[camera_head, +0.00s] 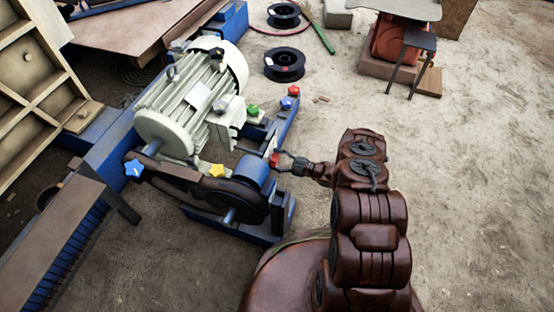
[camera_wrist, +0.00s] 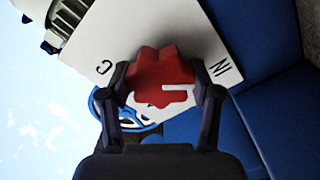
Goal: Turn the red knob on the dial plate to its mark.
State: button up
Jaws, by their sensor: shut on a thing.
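The red knob (camera_wrist: 158,68) is star-shaped and sits on the white dial plate (camera_wrist: 195,40) in the wrist view. Black marks show on the plate, one left of the knob like a C and one right of it like IN. A white patch shows at the knob's near side. My gripper (camera_wrist: 161,82) has one finger on each side of the knob and is shut on it. In the head view the red knob (camera_head: 274,160) is at the tip of my gripper (camera_head: 280,160), at the near right side of the blue machine frame. My fingers hide the knob's sides.
A pale green motor (camera_head: 195,95) stands on the blue frame, left of my gripper. Another red knob (camera_head: 293,91), a green one (camera_head: 252,110), a yellow one (camera_head: 217,170) and a blue one (camera_head: 134,168) are nearby.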

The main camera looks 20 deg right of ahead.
jog(key=shift+a, duration=0.1)
jog(key=o, duration=1.1)
jog(key=shift+o, duration=0.2)
jog(key=shift+d, duration=0.2)
jog(key=v, duration=1.1)
jog(key=shift+s+d, duration=0.25)
jog(key=shift+s, duration=0.05)
